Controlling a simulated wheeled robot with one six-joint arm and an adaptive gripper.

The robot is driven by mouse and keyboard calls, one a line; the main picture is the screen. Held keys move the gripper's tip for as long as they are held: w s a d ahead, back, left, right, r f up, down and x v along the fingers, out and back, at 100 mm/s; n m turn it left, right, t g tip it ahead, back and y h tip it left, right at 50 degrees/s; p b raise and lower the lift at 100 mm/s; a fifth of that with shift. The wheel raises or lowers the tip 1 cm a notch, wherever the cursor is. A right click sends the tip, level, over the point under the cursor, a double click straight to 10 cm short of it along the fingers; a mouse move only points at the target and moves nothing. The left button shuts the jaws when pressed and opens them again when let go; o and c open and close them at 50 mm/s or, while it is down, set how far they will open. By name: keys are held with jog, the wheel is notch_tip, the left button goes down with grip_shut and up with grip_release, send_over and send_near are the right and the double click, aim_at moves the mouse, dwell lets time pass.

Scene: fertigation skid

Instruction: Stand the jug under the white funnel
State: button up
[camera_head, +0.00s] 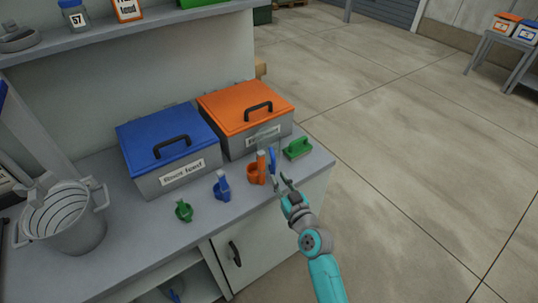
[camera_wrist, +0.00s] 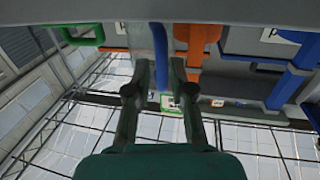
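My gripper (camera_head: 280,181) is at the right part of the grey bench, its fingers pointing toward an upright blue bar (camera_head: 272,160). The bar looks like the handle of a see-through vessel, perhaps the jug; its clear body is hard to make out. In the wrist view my gripper (camera_wrist: 160,75) has its two fingers apart. The blue bar (camera_wrist: 162,72) shows between or just beyond them, with a faint clear surface beside it. I cannot tell whether the fingers touch it. I see no white funnel in either view.
A blue-lidded box (camera_head: 168,142) and an orange-lidded box (camera_head: 245,108) stand behind. Green (camera_head: 184,211), blue (camera_head: 222,187) and orange (camera_head: 257,170) scoops and a green-handled brush (camera_head: 298,148) sit close by. A grey bucket (camera_head: 78,235) is at left. Open floor lies right.

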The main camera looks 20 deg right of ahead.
aim_at(274, 170)
jog(key=shift+w+a+r, duration=0.15)
jog(key=shift+w+a, duration=0.05)
jog(key=shift+w, duration=1.05)
jog(key=shift+w+a+r, duration=0.15)
jog(key=shift+w, duration=1.1)
grip_shut()
